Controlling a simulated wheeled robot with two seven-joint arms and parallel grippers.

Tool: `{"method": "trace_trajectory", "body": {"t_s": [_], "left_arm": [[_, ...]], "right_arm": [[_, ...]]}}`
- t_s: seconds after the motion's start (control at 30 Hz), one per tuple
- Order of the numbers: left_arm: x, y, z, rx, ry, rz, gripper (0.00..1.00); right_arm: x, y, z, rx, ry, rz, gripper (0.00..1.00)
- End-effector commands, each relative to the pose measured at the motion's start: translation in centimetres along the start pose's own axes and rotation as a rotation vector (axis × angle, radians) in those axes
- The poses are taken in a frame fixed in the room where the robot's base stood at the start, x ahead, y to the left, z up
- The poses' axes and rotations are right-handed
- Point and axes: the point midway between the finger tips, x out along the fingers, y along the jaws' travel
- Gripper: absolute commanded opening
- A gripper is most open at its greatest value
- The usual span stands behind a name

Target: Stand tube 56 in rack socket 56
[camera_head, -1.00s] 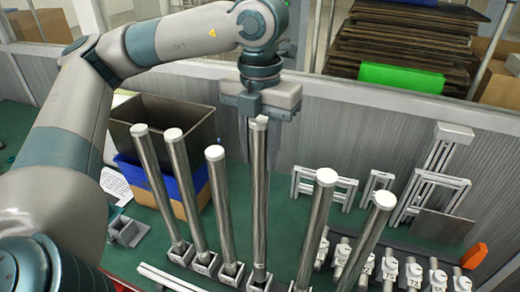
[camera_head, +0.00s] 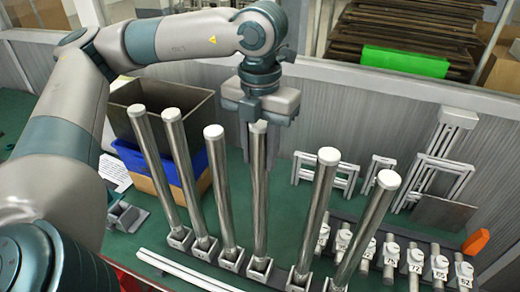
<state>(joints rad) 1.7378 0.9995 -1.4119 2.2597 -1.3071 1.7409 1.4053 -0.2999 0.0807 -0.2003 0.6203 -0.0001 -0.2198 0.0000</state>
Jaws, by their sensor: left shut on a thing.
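My left gripper (camera_head: 259,122) comes down from above, shut on the upper end of a tall silver tube with a pale cap (camera_head: 259,195). This tube is upright, and its lower end is at a grey rack socket (camera_head: 259,269). I cannot tell how deep it sits, and its number is unreadable. Several similar capped tubes stand in sockets on both sides, such as one to its left (camera_head: 222,190) and one to its right (camera_head: 316,215). Socket numbers are too small to read surely. My right gripper is not in view.
Shorter numbered tubes (camera_head: 414,262) lie in a row at the lower right. A dark bin (camera_head: 190,112) and a blue tray (camera_head: 130,156) stand behind the left tubes. Metal frames (camera_head: 440,170) and an orange piece (camera_head: 475,241) are at the right. A white bar (camera_head: 185,270) lies in front.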

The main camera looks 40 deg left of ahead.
Motion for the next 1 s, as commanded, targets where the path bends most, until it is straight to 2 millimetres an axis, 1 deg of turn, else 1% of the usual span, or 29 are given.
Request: {"method": "trace_trajectory", "body": {"t_s": [0.57,1.0], "left_arm": [[-0.06,-0.02,0.02,0.0,-0.001,-0.001,0.0],[0.02,-0.05,-0.02,0.0,-0.001,-0.002,0.0]], "right_arm": [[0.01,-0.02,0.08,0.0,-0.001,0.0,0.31],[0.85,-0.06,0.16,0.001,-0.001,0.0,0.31]]}}
